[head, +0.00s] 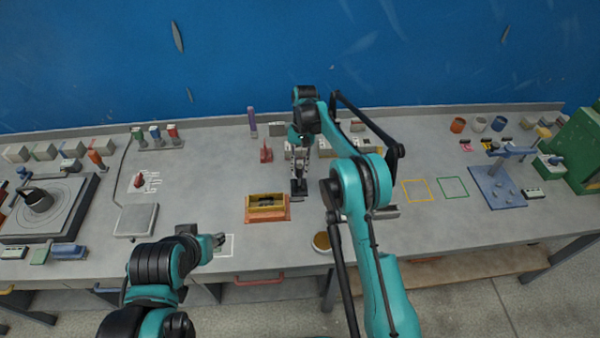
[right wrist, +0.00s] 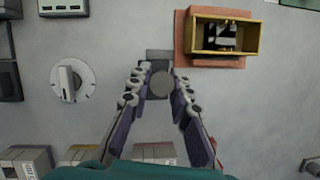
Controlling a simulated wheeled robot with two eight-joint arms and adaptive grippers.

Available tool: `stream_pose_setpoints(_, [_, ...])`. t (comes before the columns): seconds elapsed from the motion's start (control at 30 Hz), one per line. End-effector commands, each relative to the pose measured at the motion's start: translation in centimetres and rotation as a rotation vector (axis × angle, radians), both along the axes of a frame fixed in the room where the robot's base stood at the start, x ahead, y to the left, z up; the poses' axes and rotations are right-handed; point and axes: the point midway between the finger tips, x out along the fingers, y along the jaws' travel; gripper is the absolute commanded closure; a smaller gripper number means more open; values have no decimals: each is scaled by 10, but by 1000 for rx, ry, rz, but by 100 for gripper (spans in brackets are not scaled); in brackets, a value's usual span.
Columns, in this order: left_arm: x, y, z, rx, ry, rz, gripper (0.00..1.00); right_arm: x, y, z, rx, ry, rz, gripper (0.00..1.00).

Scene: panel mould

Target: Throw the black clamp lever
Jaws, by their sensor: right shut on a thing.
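My right gripper (head: 300,179) reaches down at the middle of the bench, just right of the yellow-walled mould box (head: 267,212). In the right wrist view, its fingers (right wrist: 160,72) close around a dark lever-like part with a round grey top (right wrist: 160,86), which I take to be the black clamp lever. A dark flat piece extends from it beside the mould's orange base plate (right wrist: 184,45). The fingers hide part of the lever. The mould box also shows in the right wrist view (right wrist: 257,37), with a black-and-white insert inside. My left gripper (head: 218,240) hovers near the front edge; its jaws are unclear.
A white dial (right wrist: 72,82) lies left of the fingers in the right wrist view. A red part (head: 266,153) and a purple cylinder (head: 252,121) stand behind the mould.

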Motion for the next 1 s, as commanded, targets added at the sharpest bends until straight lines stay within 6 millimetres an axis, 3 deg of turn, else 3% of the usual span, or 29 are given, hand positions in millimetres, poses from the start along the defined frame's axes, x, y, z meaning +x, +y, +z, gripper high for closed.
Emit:
stream_pose_setpoints(0.4, [0, 0, 0, 0, 0, 0, 60, 3, 0, 0, 0, 18, -1, 100])
stream_pose_setpoints(0.43, [0, 0, 0, 0, 0, 0, 60, 3, 0, 0, 0, 18, -1, 75])
stream_pose_setpoints(0.5, [0, 0, 0, 0, 0, 0, 60, 3, 0, 0, 0, 18, 0, 59])
stream_pose_setpoints(0.83, [0, 0, 0, 0, 0, 0, 60, 3, -1, 2, 0, 19, 0, 59])
stream_pose_setpoints(1.0, [0, 0, 0, 0, 0, 0, 60, 11, -3, 22, 0, 19, -1, 59])
